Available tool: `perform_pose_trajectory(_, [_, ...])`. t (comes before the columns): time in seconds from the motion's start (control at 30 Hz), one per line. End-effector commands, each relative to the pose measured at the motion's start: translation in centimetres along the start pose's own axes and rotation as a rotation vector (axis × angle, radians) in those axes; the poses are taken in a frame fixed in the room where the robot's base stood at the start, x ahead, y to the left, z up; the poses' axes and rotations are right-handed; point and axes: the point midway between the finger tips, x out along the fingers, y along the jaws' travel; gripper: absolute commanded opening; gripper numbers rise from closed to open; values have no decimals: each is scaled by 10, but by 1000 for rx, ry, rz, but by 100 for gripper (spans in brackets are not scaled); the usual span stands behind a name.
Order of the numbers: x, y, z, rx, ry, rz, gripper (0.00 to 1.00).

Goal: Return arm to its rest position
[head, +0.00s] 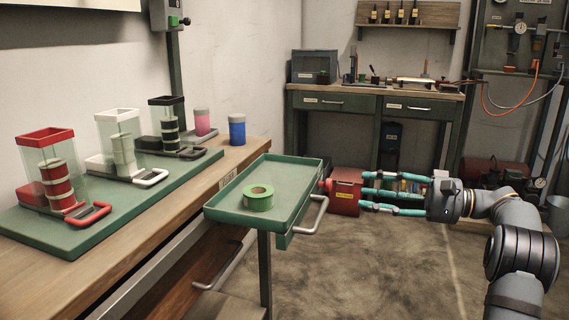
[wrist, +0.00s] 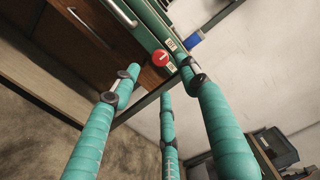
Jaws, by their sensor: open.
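My gripper (head: 362,192) has several teal-wrapped fingers. In the head view it reaches in from the right, fingers pointing left, and its fingertips end near the right side of the green tray. The fingers are spread and nothing is between them. In the wrist view the open fingers (wrist: 155,85) point towards the bench edge and a red round button (wrist: 160,58). My arm comes in from the lower right of the head view.
A green tray (head: 228,213) with a roll of green tape (head: 258,197) stands at the bench end. A blue cylinder (head: 237,130) stands behind. Floor (head: 400,270) below my gripper is clear.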

Motion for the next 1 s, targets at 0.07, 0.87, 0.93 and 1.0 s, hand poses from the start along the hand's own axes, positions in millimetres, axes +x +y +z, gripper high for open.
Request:
perform_pose_trajectory(0.07, [18, 0, 1, 0, -3, 0, 44])
perform_pose_trajectory(0.87, [78, 0, 0, 16, 1, 1, 44])
perform_pose_trajectory(0.93, [78, 1, 0, 16, 2, 1, 44])
perform_pose_trajectory(1.0, [75, 1, 0, 13, 2, 1, 44])
